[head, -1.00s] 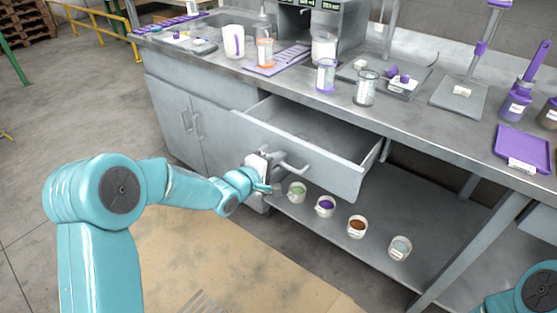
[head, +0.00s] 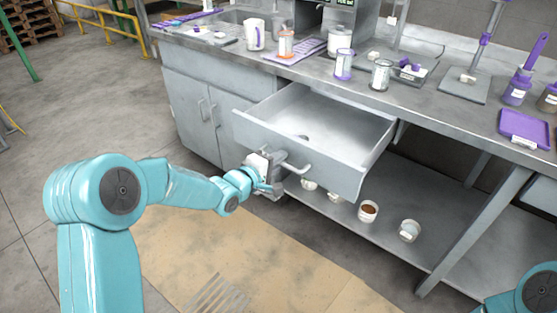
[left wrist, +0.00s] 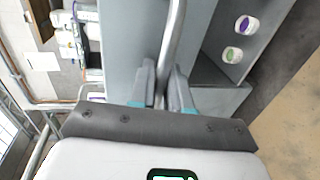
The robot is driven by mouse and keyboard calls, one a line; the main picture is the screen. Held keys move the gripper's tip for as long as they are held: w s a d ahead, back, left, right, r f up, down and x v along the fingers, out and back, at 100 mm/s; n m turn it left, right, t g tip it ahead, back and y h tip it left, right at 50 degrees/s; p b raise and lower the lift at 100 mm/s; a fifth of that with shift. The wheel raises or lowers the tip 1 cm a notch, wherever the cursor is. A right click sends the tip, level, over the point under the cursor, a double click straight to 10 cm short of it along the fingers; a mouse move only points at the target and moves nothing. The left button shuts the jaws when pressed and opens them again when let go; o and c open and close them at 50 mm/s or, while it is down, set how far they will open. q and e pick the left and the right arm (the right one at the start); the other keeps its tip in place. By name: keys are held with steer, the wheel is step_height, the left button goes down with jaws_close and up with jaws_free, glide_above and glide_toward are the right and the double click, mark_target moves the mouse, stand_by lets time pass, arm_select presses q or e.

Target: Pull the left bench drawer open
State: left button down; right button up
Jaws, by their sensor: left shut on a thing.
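The left bench drawer (head: 318,130) is grey and stands pulled well out from under the bench top, with its inside in view. A small dark round spot shows on its floor. Its bar handle (head: 290,164) runs across the front. My left gripper (head: 272,178) is at the left part of the handle. In the left wrist view the handle (left wrist: 176,40) runs down between the two fingers of my left gripper (left wrist: 170,85), which is shut on it. My right gripper is out of view; only part of my right arm shows at the lower right corner.
The bench top (head: 440,95) carries jars, cups, a purple tray (head: 525,127) and a stand. Small cups, one with brown contents (head: 368,211), stand on the lower shelf below the drawer.

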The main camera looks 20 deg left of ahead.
arm_select(q)
steer(key=shift+a, duration=0.1)
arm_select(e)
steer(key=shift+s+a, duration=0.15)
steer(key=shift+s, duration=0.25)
arm_select(q)
steer(key=c, duration=1.3)
jaws_free()
steer(key=shift+o, duration=0.2)
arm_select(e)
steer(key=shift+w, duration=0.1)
arm_select(q)
steer(key=p+v, duration=0.1)
steer(key=v, duration=1.5)
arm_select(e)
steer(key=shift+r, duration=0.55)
arm_select(q)
steer(key=shift+s, duration=0.1)
